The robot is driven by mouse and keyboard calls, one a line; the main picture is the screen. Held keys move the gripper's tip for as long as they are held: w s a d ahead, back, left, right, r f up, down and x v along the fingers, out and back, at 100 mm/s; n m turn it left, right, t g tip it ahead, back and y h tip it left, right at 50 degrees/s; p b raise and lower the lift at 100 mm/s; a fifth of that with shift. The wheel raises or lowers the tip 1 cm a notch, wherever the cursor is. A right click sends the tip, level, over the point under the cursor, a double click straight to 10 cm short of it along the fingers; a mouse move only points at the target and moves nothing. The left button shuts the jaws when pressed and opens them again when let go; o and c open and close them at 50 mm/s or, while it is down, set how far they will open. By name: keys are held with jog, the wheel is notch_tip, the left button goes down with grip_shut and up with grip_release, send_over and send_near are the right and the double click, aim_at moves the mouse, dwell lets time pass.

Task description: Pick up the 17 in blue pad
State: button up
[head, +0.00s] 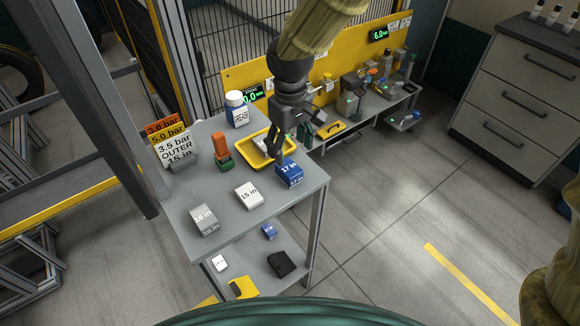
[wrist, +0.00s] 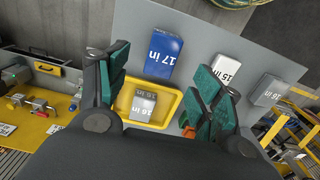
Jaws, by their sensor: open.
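The blue 17 in pad (head: 290,173) sits on the grey table near its right edge, beside the yellow tray (head: 246,160). My gripper (head: 277,152) is above the tray, just behind and left of the blue pad in the head view. In the wrist view the blue pad (wrist: 164,52) lies beyond my open fingers (wrist: 165,66), label up, with the tray nearer to me. The fingers are spread with nothing between them. In the head view my gripper partly hides the tray and a grey pad in it; this pad (wrist: 144,103) is clearer in the wrist view.
A white 15 in pad (head: 248,195) and a grey 16 in pad (head: 204,220) lie on the table's front. An orange-green tool (head: 223,152), pressure cards (head: 174,150) and a grease tub (head: 236,109) stand behind. The lower shelf holds smaller items.

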aim_at(289, 167)
notch_tip(289, 167, down, 3)
jog(key=shift+w+a+r, duration=0.1)
jog(key=shift+s+f+p, duration=0.2)
jog(key=shift+f+p, duration=0.65)
jog(key=shift+f, duration=1.8)
jog(key=c, duration=1.3)
jog(key=shift+o, duration=0.2)
jog(key=shift+r, duration=0.2)
